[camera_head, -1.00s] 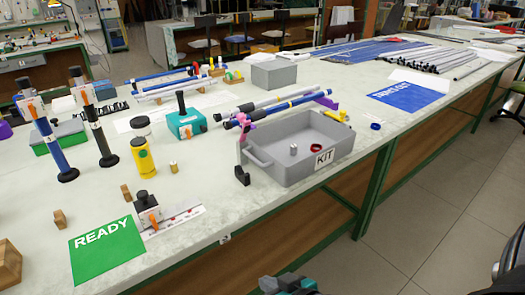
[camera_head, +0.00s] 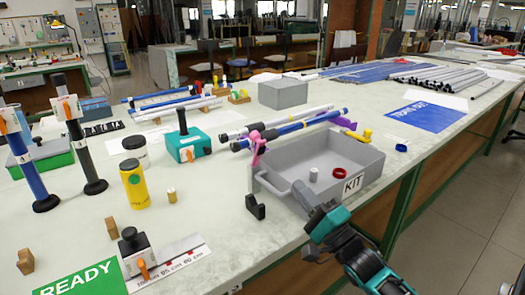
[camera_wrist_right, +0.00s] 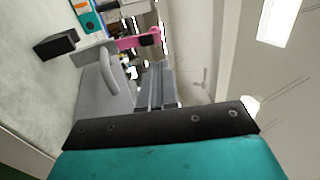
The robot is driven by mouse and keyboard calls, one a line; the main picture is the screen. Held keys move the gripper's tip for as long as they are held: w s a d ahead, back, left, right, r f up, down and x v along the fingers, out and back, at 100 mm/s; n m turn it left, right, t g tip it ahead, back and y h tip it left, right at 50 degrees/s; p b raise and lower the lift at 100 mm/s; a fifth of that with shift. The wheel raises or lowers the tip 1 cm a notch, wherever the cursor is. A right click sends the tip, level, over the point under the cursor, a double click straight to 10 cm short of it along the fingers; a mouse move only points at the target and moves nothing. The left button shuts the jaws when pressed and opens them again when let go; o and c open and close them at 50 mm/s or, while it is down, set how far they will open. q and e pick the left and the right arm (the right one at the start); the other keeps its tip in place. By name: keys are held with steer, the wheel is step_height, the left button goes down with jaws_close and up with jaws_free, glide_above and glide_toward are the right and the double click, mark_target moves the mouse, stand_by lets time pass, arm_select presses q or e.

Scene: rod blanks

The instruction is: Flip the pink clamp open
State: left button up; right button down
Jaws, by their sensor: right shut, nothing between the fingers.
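The pink clamp (camera_head: 257,148) is at the near-left end of the rods, beside the back left corner of the grey KIT bin (camera_head: 325,163). It also shows in the wrist view (camera_wrist_right: 140,42), past the bin's handle. I cannot tell clearly whether it is flipped open or shut. A blue rod (camera_head: 300,126) and a pale rod (camera_head: 275,121) run away from it. My left gripper is not in view.
The bin holds a red ring (camera_head: 339,173) and a small grey cylinder (camera_head: 313,174). A black block (camera_head: 255,206) stands left of the bin. A teal box (camera_head: 188,147), a yellow bottle (camera_head: 133,184) and a measuring strip (camera_head: 165,258) are farther left.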

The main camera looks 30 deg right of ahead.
mark_target(261, 143)
steer(key=x, duration=1.2)
steer(key=shift+w+r, duration=0.1)
steer(key=shift+w, duration=0.2)
steer(key=shift+w+r+b, duration=0.1)
steer(key=shift+w+b, duration=0.1)
steer(key=shift+b, duration=0.1)
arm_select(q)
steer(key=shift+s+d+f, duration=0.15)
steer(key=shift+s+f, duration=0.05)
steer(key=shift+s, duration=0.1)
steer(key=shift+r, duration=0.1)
